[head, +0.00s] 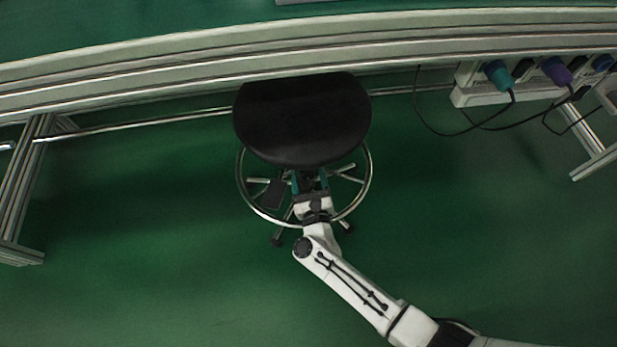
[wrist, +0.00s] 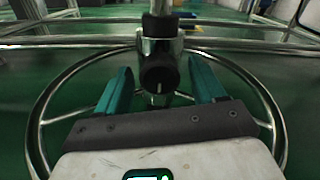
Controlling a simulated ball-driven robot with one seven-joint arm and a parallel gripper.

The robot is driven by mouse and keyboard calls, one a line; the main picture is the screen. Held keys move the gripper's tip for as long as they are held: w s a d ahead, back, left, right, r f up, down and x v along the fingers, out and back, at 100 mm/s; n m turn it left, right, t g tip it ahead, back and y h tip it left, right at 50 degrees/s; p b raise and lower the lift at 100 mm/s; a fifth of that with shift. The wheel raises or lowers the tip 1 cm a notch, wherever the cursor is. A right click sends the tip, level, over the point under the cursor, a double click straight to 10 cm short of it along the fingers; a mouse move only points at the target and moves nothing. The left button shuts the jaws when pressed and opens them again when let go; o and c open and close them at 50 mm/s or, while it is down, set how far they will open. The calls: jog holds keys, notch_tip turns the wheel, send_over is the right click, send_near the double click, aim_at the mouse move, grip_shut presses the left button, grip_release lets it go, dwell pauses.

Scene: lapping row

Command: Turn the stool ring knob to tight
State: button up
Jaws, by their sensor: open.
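The stool has a round black seat (head: 303,118) partly under the bench edge in the head view. Its chrome foot ring (head: 240,185) shows below the seat, and the ring also shows in the wrist view (wrist: 38,125). The dark round ring knob (wrist: 159,75) sits on a chrome collar on the stool's column, with a pale mark low on its face. My gripper (wrist: 163,80) is open, with one teal finger on either side of the knob and visible gaps. In the head view my gripper (head: 310,183) reaches under the seat's front edge, and the knob is hidden there.
The metal bench rail (head: 150,75) runs across above the stool. A power strip (head: 505,92) with teal and purple plugs and hanging cables is at the right. Bench legs stand at left (head: 25,190) and right. The green floor around the stool is clear.

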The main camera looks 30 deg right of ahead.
jog(key=c, duration=1.1)
jog(key=shift+o, duration=0.2)
jog(key=shift+n, duration=0.3)
jog(key=n+p, duration=0.1)
jog(key=n, duration=0.4)
jog(key=shift+r+p, duration=0.1)
jog(key=shift+p, duration=0.3)
jog(key=n+p, duration=0.1)
jog(key=n, duration=0.5)
jog(key=shift+n+p, duration=0.3)
jog(key=n+p, duration=0.1)
jog(key=n, duration=0.4)
jog(key=shift+n, duration=0.3)
jog(key=n+p, duration=0.1)
jog(key=n, duration=0.4)
jog(key=shift+n, duration=0.3)
